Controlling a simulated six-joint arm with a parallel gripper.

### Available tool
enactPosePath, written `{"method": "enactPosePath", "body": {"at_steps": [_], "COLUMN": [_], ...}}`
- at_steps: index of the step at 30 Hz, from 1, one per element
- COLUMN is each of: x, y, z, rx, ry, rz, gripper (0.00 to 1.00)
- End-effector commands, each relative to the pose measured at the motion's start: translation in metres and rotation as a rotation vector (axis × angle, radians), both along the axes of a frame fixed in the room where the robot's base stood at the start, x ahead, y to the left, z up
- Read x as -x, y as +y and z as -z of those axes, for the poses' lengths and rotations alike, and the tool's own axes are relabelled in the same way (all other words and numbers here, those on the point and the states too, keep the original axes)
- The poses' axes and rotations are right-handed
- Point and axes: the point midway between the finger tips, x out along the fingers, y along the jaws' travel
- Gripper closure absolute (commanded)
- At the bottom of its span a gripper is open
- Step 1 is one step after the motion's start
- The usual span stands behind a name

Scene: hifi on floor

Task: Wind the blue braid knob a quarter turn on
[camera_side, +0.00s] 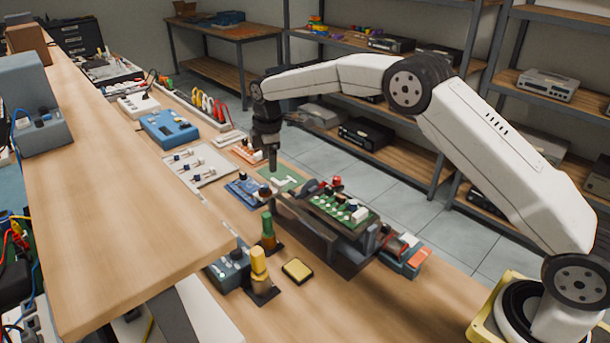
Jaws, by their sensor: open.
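My gripper (272,160) points straight down above the bench, close to an orange board and a green board with a white mark. Its jaws are open, though the gap between the fingers is hard to see from here; nothing shows between them. I cannot tell for certain which part is the blue braid knob. A pale panel (208,174) to the left of my gripper carries several small knobs, some dark blue. A blue board (243,191) with small parts lies below and left of my gripper, apart from it.
A dark holder with a green circuit board (340,212) stands right of the gripper. Nearer are a yellow bottle (259,264), a green bottle (268,230) and a yellow sponge-like pad (297,270). A blue box (169,129) sits farther back. A raised wooden shelf (110,200) edges the left.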

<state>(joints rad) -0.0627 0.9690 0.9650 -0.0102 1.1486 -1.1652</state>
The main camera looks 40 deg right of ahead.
Motion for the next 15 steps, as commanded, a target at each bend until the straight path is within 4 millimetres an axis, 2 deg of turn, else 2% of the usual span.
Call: {"method": "enactPosePath", "body": {"at_steps": [6,15], "x": [-0.015,-0.018], "y": [0.005,0.006], "z": [0.007,0.008], "rx": [0.008,0.010], "ry": [0.015,0.020], "rz": [-0.112,-0.146], "gripper": [0.31,0.31]}}
